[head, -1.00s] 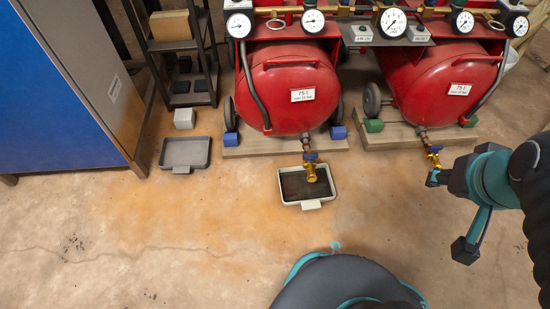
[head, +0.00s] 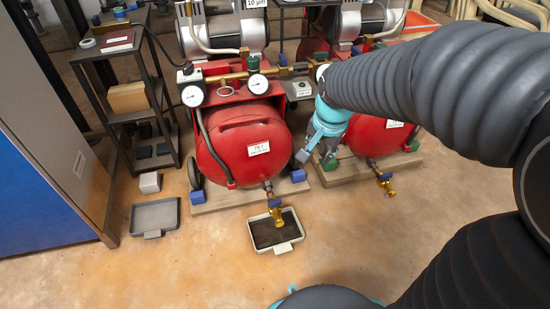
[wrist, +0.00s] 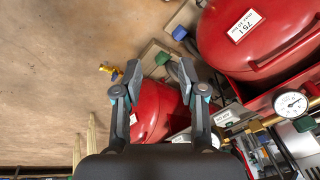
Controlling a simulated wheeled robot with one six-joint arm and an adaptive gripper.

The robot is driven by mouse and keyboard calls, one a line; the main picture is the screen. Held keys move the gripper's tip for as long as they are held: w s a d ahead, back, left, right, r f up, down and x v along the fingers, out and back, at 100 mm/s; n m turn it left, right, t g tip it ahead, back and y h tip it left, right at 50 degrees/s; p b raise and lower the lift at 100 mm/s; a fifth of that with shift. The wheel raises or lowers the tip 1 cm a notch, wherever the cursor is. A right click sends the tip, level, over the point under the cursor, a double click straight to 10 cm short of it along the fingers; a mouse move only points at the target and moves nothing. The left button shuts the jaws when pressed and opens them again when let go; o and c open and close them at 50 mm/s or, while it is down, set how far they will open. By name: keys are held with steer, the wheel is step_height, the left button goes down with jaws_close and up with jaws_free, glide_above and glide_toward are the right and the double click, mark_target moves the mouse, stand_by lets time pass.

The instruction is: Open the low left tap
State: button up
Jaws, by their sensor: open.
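The low left tap (head: 276,212) is a brass tap with a blue handle, on a short pipe under the left red tank. Its outlet hangs over a tray with a dark inside (head: 252,244). The handle's exact angle is too small to tell. My gripper (head: 318,158) is open and empty, pointing down in front of the gap between the two tanks, above and to the right of this tap and apart from it. In the wrist view my gripper (wrist: 160,70) shows spread fingers. The tap there, beside the right tank, is the other low tap (wrist: 110,71).
The left tank (head: 245,150) and right tank (head: 375,135) stand on wooden bases with blue and green chocks. Gauges and brass pipes run above. A grey tray (head: 155,215) lies at left by a shelf rack (head: 125,110). The floor in front is clear.

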steer(key=w+a+f+m+g+p, duration=0.2)
steer(key=w+a+f+m+p, duration=0.3)
steer(key=w+f, duration=0.4)
steer(key=m+g+p, duration=0.1)
steer(key=m+p, duration=0.1)
steer(key=m, duration=0.1)
glide_above(275, 202)
step_height(275, 202, down, 14)
step_height(275, 202, down, 13)
steer(key=shift+w+a+f+b, duration=0.1)
steer(key=shift+f+b, duration=0.05)
steer(key=shift+b, duration=0.2)
jaws_close()
